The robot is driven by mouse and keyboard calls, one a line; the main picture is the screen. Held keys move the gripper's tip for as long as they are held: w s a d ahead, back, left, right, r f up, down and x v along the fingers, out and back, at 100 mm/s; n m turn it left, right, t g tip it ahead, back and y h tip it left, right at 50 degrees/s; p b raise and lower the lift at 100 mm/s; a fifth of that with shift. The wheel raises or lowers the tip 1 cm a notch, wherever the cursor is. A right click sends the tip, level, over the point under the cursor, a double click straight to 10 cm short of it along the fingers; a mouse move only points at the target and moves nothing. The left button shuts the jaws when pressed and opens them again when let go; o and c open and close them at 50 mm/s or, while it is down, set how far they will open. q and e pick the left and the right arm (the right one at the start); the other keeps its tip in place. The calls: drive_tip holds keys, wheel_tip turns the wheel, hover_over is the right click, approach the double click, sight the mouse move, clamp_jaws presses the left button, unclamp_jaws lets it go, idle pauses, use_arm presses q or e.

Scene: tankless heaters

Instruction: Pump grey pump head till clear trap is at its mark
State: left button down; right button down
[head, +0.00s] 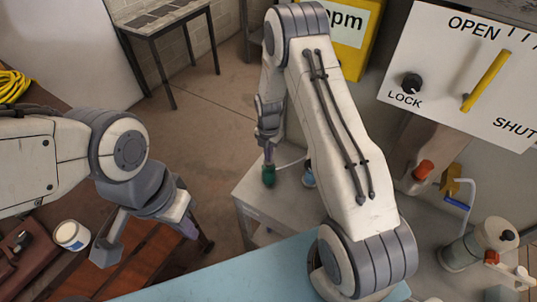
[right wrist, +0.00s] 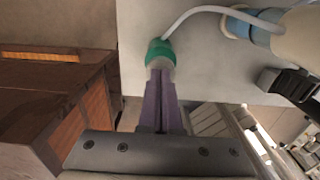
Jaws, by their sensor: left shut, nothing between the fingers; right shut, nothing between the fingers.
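A small green pump body (head: 268,176) stands on the grey bench, with a grey pump head (right wrist: 160,63) on top in the right wrist view. My right gripper (head: 268,152) points down over it. Its shut purple fingers (right wrist: 163,85) end at the grey head, touching or very close; I cannot tell which. A pale tube (right wrist: 205,10) runs from the pump to a blue-banded part (right wrist: 238,22). I cannot make out a clear trap or its mark for certain. My left gripper (head: 188,228) is shut and empty, away to the left.
A grey bench (head: 247,196) holds the pump near its left corner. A canister with a cream lid (head: 470,250) stands at the right, below an OPEN/SHUT panel (head: 440,65). A white can (head: 72,236) is at the left.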

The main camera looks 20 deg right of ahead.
wheel_tip(320, 180, down, 2)
drive_tip(key=shift+f+b, duration=0.2)
drive_tip(key=shift+b, duration=0.65)
drive_tip(key=shift+s+r, duration=0.1)
wheel_tip(320, 180, up, 5)
drive_tip(key=p, duration=0.4)
drive_tip(key=shift+r, duration=0.1)
drive_tip(key=shift+r+b, duration=0.35)
drive_tip(key=shift+b, duration=0.65)
wheel_tip(320, 180, up, 8)
drive_tip(key=b, duration=0.2)
drive_tip(key=shift+r, duration=0.2)
